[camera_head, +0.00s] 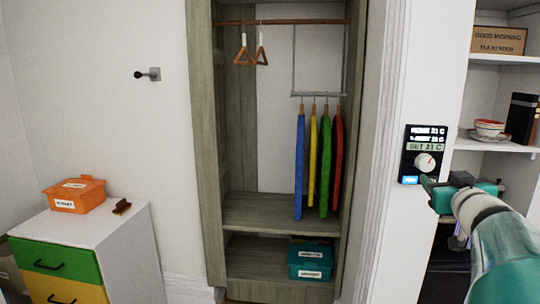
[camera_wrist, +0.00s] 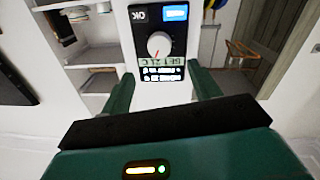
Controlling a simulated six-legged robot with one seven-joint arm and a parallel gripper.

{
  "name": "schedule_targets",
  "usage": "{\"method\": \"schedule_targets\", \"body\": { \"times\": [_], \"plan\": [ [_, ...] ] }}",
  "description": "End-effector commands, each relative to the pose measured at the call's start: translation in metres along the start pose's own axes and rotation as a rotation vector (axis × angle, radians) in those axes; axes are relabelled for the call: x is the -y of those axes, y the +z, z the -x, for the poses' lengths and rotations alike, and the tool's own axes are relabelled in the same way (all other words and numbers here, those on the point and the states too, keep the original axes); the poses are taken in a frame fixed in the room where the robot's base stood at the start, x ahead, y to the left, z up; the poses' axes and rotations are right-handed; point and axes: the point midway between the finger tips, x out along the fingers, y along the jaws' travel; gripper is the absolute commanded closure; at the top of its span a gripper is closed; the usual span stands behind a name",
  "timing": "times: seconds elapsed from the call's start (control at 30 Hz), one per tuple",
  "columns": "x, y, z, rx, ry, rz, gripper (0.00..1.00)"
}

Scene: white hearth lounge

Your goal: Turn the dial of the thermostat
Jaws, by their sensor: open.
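The thermostat (camera_head: 421,153) is a black panel on the narrow white wall right of the wardrobe. Its round white dial (camera_head: 425,162) has a red pointer mark, with a display above reading about "SET 21 C" and a blue button at the lower left. In the wrist view the thermostat (camera_wrist: 159,65) appears upside down, with the dial (camera_wrist: 159,45) ahead and between the fingers. My gripper (camera_wrist: 163,80) is open and empty, its two green fingers spread apart. In the head view my gripper (camera_head: 430,186) is just below and right of the panel, apart from the dial as far as I can tell.
Shelves (camera_head: 497,146) with a cup, books and a sign stand right of the thermostat. The open wardrobe (camera_head: 265,212) holds colored garments and a teal box (camera_head: 310,262). A drawer cabinet (camera_head: 118,222) with an orange box (camera_head: 76,195) is at left.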

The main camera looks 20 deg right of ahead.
Motion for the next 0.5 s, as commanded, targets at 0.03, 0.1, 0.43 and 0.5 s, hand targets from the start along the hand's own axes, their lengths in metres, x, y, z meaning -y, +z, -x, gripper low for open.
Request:
{"method": "schedule_targets", "body": {
  "times": [0.03,0.1,0.43,0.5],
  "plan": [
    [-0.001,0.002,-0.011,0.003,0.000,-0.002,0.38],
    [-0.001,0.002,-0.025,0.002,0.001,-0.002,0.38],
    [0.002,0.001,-0.084,0.001,-0.002,-0.002,0.38],
    [0.003,0.000,-0.090,0.001,-0.002,-0.001,0.38]
  ]
}}
